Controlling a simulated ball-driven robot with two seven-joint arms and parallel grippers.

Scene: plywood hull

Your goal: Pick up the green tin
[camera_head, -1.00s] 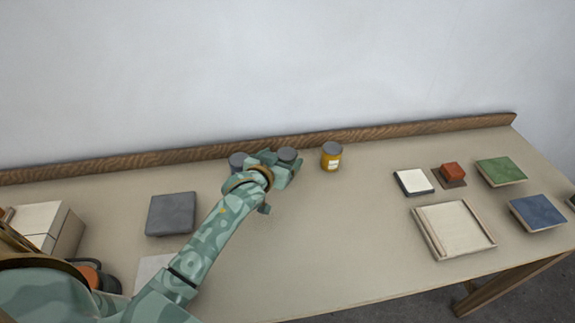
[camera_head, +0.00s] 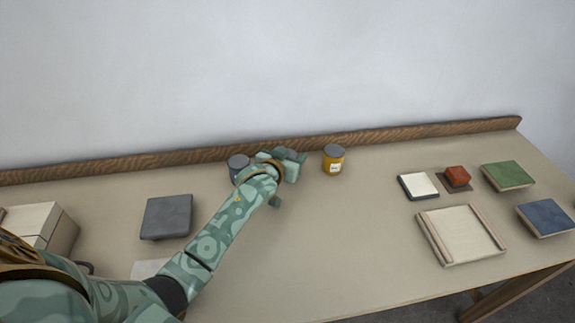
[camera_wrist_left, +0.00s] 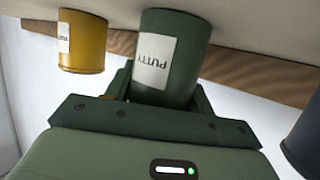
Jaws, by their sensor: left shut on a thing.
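The green tin (camera_wrist_left: 168,62), with a white PUTTY label, stands between the fingers of my left gripper in the left wrist view. My left gripper (camera_head: 289,170) is shut on it near the back of the table. In the head view the gripper hides most of the tin, and only part of its grey lid (camera_head: 292,154) shows. I cannot tell whether the tin is clear of the table. My right gripper is not in view.
A yellow tin (camera_head: 333,161) stands close on the right, a dark grey tin (camera_head: 238,166) on the left. The wooden back rail (camera_head: 420,134) runs behind. A grey block (camera_head: 166,216) lies left; a pale tray (camera_head: 460,236) and coloured blocks lie right. The middle front is clear.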

